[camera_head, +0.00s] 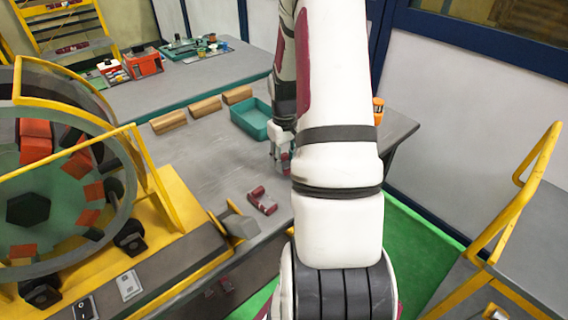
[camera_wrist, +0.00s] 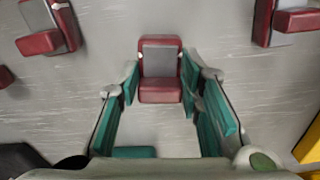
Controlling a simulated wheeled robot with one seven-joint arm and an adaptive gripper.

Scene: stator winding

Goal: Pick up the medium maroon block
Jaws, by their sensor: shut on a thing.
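In the wrist view a maroon block (camera_wrist: 160,92) with a grey panel sits between the teal-padded fingers of my gripper (camera_wrist: 160,78), which is shut on it. Whether the block touches the table or is raised is unclear. In the head view my gripper (camera_head: 281,155) is low over the grey table, partly hidden behind my arm. Another maroon block (camera_head: 262,201) lies nearer on the table. Similar maroon blocks show at the upper left (camera_wrist: 47,38) and upper right (camera_wrist: 285,20) of the wrist view. Their relative sizes are hard to judge.
A teal bin (camera_head: 250,123) stands on the grey table (camera_head: 200,165), just behind and left of my gripper. Several wooden pieces (camera_head: 204,108) line the table's back. The yellow-framed stator machine (camera_head: 70,160) stands at the left. An orange container (camera_head: 378,108) is right of my arm.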

